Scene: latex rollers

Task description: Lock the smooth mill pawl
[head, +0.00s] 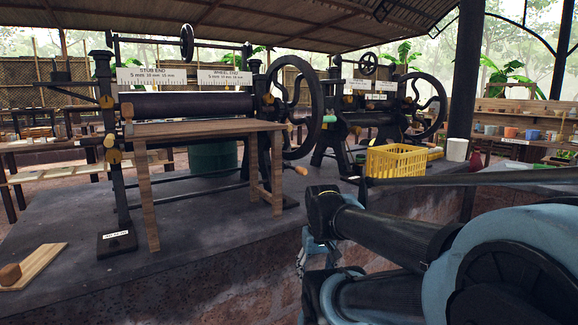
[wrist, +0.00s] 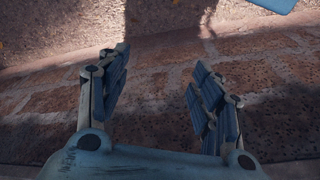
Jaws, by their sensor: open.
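Two roller mills stand ahead in the head view, a near mill (head: 190,104) with a dark roller, and a far mill (head: 368,118) behind it to the right. I cannot read which one is the smooth mill. The near mill has a large black handwheel (head: 318,108) on its right end and yellowish gear parts beside it. A pawl is too small to pick out on either mill. My gripper (wrist: 158,65) is open and empty in the wrist view, over brick and stone ground. In the head view it is low at centre, partly hidden by my arm, away from both mills.
A wooden table (head: 190,128) stands before the near mill. A yellow crate (head: 397,161) and white container (head: 457,149) stand to the right. A wooden board (head: 38,262) lies at lower left. A raised stone platform edge runs along the front, and a dark post (head: 466,70) rises at right.

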